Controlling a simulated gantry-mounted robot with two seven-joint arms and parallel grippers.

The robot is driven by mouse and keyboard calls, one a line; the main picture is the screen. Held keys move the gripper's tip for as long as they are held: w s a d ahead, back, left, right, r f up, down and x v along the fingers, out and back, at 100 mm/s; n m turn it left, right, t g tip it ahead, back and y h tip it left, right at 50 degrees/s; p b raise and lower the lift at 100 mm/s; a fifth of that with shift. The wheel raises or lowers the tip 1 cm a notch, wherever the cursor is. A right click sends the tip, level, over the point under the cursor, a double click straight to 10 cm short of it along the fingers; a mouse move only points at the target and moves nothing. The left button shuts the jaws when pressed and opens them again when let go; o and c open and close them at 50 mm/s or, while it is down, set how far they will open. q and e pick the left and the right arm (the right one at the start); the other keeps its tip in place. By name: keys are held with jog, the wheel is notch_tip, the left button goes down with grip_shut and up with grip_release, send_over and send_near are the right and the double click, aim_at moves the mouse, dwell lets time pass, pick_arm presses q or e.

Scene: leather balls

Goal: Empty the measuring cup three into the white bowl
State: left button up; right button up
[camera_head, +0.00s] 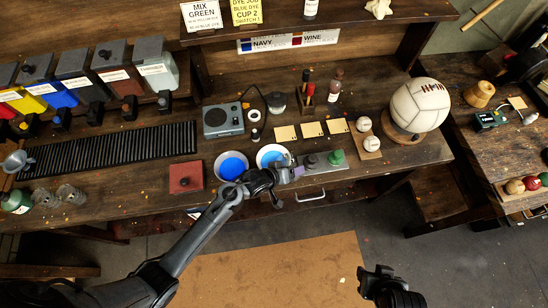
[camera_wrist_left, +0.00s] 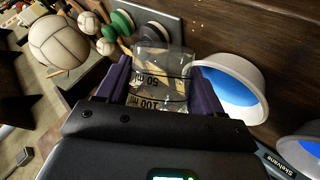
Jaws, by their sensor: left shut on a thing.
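My left gripper (camera_head: 287,176) is shut on a clear measuring cup (camera_wrist_left: 160,82), marked 50 ml and 100 ml in the left wrist view. The markings appear upside down there, and I cannot tell whether it holds liquid. In the head view the cup is hard to make out at the gripper. A white bowl (camera_head: 273,155) with blue inside stands just behind and left of the gripper; it shows right of the cup in the wrist view (camera_wrist_left: 232,90). A second white bowl (camera_head: 231,167) with blue stands further left. My right gripper (camera_head: 376,272) hangs over the floor, away from the bench.
Two clear cups (camera_head: 56,196) stand at the bench's left end by a green bottle (camera_head: 17,202). A grey plate with a green knob (camera_head: 336,157) lies right of the gripper. A grey scale-like device (camera_head: 223,120) stands behind.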

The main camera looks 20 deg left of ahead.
pick_arm(q)
jog(key=shift+s+d+m+t+y, duration=0.3)
jog(key=shift+d+m+t+y, duration=0.1)
jog(key=shift+d+m+y, duration=0.15)
jog(key=shift+s+d+f+y, duration=0.1)
jog(key=shift+d+f+y, duration=0.05)
jog(key=shift+f+y, duration=0.1)
jog(key=f+b, duration=0.1)
jog(key=d+f+m+t+y, duration=0.1)
jog(key=d+f+m+t+y+b, duration=0.1)
jog(key=f, duration=0.1)
jog(key=shift+s+b, duration=0.3)
jog(key=shift+s, duration=0.1)
jog(key=shift+s+d+f+m+t+y+b, duration=0.15)
jog(key=shift+f+m+t+y+b, duration=0.3)
jog(key=shift+b, duration=0.1)
